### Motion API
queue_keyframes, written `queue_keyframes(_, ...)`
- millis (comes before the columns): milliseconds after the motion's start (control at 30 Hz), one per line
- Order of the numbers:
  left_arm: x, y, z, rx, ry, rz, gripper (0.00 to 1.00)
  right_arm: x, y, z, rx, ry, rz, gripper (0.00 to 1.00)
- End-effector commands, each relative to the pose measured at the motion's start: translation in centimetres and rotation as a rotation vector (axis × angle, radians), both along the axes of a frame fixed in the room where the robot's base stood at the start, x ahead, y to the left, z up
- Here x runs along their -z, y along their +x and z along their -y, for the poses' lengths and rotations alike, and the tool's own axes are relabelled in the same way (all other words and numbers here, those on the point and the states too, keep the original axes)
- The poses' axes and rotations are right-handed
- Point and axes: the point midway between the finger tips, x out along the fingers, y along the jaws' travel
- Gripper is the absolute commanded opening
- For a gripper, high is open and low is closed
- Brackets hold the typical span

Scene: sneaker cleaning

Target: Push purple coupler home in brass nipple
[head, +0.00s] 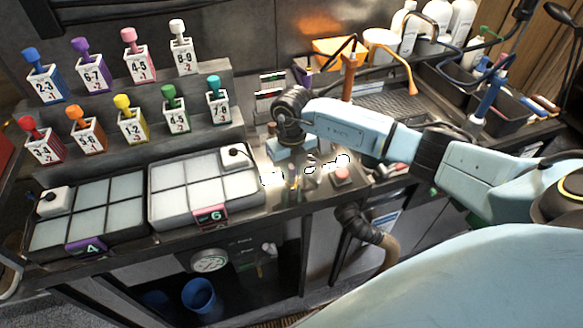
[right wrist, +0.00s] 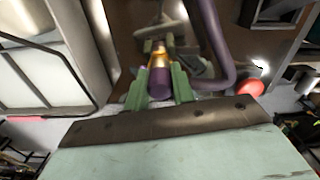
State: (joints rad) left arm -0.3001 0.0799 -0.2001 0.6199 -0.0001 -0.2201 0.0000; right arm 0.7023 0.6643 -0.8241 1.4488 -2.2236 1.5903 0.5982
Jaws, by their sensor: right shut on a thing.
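The purple coupler (right wrist: 159,83) is between the green fingers of my right gripper (right wrist: 160,80) in the right wrist view; the gripper is shut on it. The brass nipple (right wrist: 159,58) shows directly beyond the coupler, in line with it. Whether the coupler is fully seated on it I cannot tell. A purple hose (right wrist: 213,45) curves down to the right of the nipple. In the head view my right gripper (head: 293,172) is low over the bench front, and bright glare hides the coupler and nipple there. My left gripper is not in view.
A red button (head: 341,174) is close to the right of the gripper; it also shows in the right wrist view (right wrist: 249,88). A white compartment tray (head: 158,217) marked 6 stands close on the left. Numbered bottles stand on steps behind. A corrugated hose (head: 358,222) hangs below the bench edge.

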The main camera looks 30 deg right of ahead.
Motion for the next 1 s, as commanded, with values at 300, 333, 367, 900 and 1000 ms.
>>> queue_keyframes(300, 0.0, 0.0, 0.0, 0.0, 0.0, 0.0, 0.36, 0.0, 0.0, 0.0, 0.0, 0.0, 0.0, 0.5)
queue_keyframes(333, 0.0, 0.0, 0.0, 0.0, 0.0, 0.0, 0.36, 0.0, 0.0, 0.0, 0.0, 0.0, 0.0, 0.5)
queue_keyframes(367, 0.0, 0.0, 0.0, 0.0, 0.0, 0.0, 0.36, 0.0, 0.0, 0.0, 0.0, 0.0, 0.0, 0.5)
queue_keyframes(900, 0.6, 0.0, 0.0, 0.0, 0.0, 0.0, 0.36, -7.3, 0.1, 0.1, 0.0, -0.001, 0.006, 0.5)
queue_keyframes(1000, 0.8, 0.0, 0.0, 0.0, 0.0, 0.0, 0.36, -9.4, 0.1, 0.0, -0.001, 0.0, 0.005, 0.5)
